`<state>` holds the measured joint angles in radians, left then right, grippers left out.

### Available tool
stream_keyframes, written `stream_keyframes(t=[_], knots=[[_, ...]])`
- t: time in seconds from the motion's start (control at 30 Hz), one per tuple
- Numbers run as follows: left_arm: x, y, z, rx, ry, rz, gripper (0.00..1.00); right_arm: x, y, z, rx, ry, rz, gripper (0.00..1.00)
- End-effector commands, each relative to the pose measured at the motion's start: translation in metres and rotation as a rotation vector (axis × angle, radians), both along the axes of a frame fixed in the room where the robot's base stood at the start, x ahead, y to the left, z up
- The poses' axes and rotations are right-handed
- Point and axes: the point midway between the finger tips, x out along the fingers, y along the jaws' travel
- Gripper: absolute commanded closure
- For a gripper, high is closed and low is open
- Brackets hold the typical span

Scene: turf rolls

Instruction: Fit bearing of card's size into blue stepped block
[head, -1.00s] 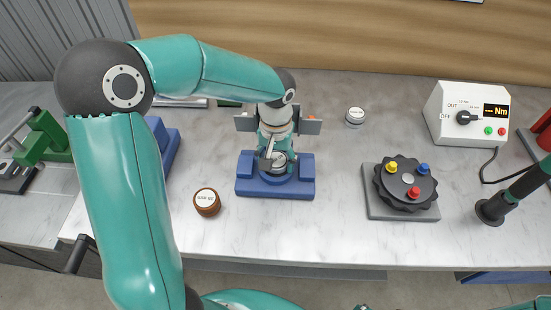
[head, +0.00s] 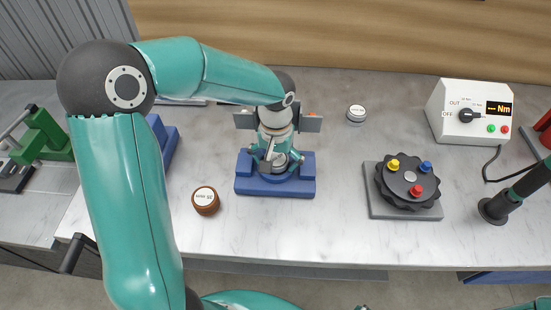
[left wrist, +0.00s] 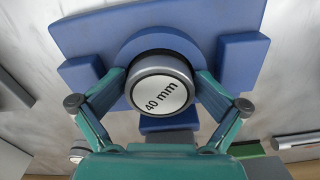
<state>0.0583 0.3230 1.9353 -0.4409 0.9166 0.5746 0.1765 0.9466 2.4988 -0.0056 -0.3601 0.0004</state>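The blue stepped block (head: 303,187) stands on the bench near the middle, and it fills the top of the left wrist view (left wrist: 90,35). A round silver bearing with a white face marked "40 mm" (left wrist: 163,88) sits at the block's round raised middle; how deep it sits is hidden. My right gripper does not show. I cannot make out a size card.
A brown, white-topped round piece (head: 205,200) lies left of the block. A silver one (head: 356,114) lies behind right. A black knob fixture (head: 408,185) and a torque box (head: 470,112) are at right. The bench front is clear.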

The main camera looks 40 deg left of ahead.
Motion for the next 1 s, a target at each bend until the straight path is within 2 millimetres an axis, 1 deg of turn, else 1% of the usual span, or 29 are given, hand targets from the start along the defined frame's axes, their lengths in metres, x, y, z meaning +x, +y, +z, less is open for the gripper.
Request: stream_keyframes(t=[0.43, 0.57, 0.7, 0.73, 0.77, 1.0], knots=[[0.001, 0.000, 0.003, 0.003, -0.004, -0.003, 0.12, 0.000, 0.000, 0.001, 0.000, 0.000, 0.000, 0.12], [0.001, 0.000, 0.008, 0.003, -0.005, -0.003, 0.12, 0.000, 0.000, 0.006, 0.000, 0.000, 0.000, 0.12], [0.002, 0.000, 0.022, 0.003, -0.006, -0.003, 0.12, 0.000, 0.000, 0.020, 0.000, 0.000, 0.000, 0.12], [0.003, 0.000, 0.024, 0.004, -0.010, -0.003, 0.12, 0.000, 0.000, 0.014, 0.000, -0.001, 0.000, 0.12], [0.003, 0.001, 0.029, 0.004, -0.012, -0.003, 0.12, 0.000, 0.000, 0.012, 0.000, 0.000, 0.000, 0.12], [0.003, 0.000, 0.081, 0.003, -0.013, -0.004, 0.12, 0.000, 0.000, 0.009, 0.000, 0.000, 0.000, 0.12]])
